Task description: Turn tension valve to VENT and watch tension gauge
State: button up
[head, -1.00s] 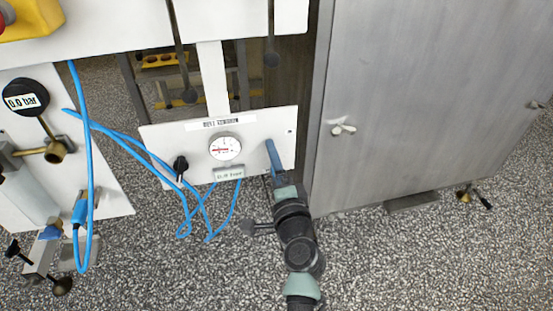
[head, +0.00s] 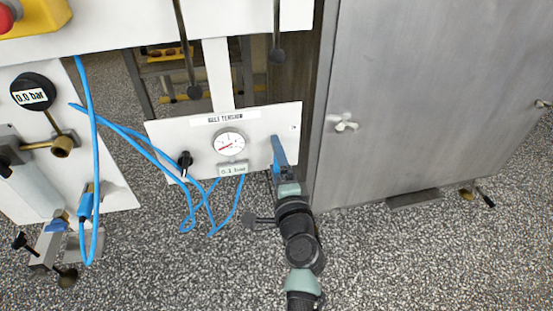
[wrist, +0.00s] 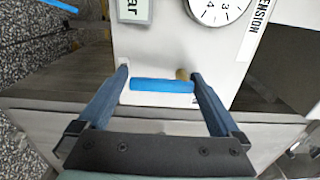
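The white belt tension panel (head: 263,128) carries a round tension gauge (head: 229,143), whose red needle points to the lower left. A small display (head: 233,169) under it reads about 0.1 bar. The tension valve's blue lever (wrist: 163,86) shows in the wrist view beside a brass stem, lying lengthwise between my fingertips. My gripper (wrist: 161,75) is open, one finger near each end of the lever; I cannot tell whether either touches. In the head view my gripper (head: 278,152) is at the panel's right end and hides the valve. No VENT mark is readable.
A black knob (head: 185,160) sits on the panel's left, with blue hoses (head: 187,205) looping below. A grey cabinet (head: 420,110) stands close on the right. Another display (head: 33,97) at left reads 0.0 bar. The speckled floor in front is open.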

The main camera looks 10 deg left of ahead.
jog(key=p+v, duration=0.2)
jog(key=v, duration=1.1)
jog(key=shift+p, duration=0.3)
jog(key=shift+r, duration=0.1)
